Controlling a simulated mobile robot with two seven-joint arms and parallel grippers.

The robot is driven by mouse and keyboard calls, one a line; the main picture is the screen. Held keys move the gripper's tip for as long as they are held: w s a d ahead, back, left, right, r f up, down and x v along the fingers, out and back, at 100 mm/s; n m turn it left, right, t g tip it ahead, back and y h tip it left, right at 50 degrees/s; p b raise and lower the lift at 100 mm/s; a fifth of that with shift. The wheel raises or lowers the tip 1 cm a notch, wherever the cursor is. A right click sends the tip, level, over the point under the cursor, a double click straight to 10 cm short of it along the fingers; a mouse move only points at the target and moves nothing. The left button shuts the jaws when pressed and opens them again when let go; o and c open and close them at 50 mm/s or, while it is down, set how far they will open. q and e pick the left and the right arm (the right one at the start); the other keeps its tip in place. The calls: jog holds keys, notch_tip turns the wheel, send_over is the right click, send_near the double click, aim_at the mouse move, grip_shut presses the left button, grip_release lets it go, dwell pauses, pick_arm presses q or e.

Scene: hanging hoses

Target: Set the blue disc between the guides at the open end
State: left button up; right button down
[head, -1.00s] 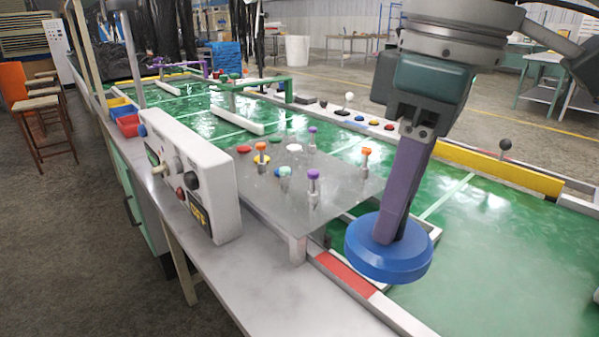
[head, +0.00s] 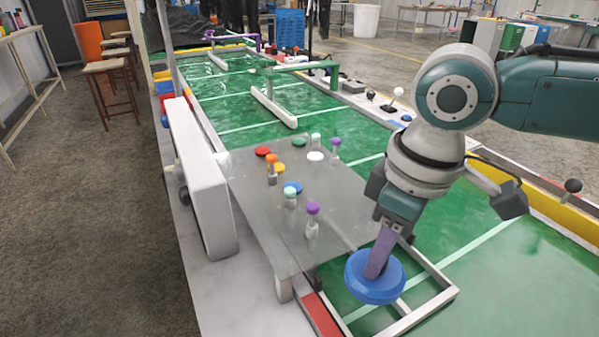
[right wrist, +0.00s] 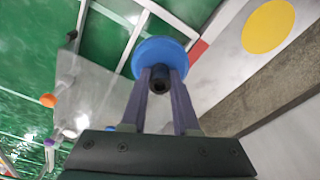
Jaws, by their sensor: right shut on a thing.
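The blue disc (head: 374,284) is held by my right gripper (head: 378,262), whose purple fingers point down at it. In the right wrist view, the fingers (right wrist: 160,88) are shut on a dark knob on the disc (right wrist: 160,50). In the head view the disc overlaps the white guides (head: 428,308), which lie on the green table beside the grey plate. The disc hides part of them, and its height above the table is hard to tell. White bars (right wrist: 136,36) show beyond the disc in the right wrist view. My left gripper is out of view.
The grey raised plate (head: 250,205) carries several coloured discs and capped pegs left of my right gripper. A white control box (head: 202,175) stands at its left. A red strip (head: 320,314) borders the guides. The green surface (head: 530,290) at right is clear.

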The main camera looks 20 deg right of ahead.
aim_at(374, 282)
jog(key=shift+r, duration=0.2)
jog(key=shift+f+b, duration=1.25)
jog(key=shift+f, duration=2.1)
jog(key=shift+f, duration=0.55)
jog(key=shift+f+b, duration=0.7)
jog(key=shift+b, duration=0.05)
jog(key=c, duration=0.6)
grip_release()
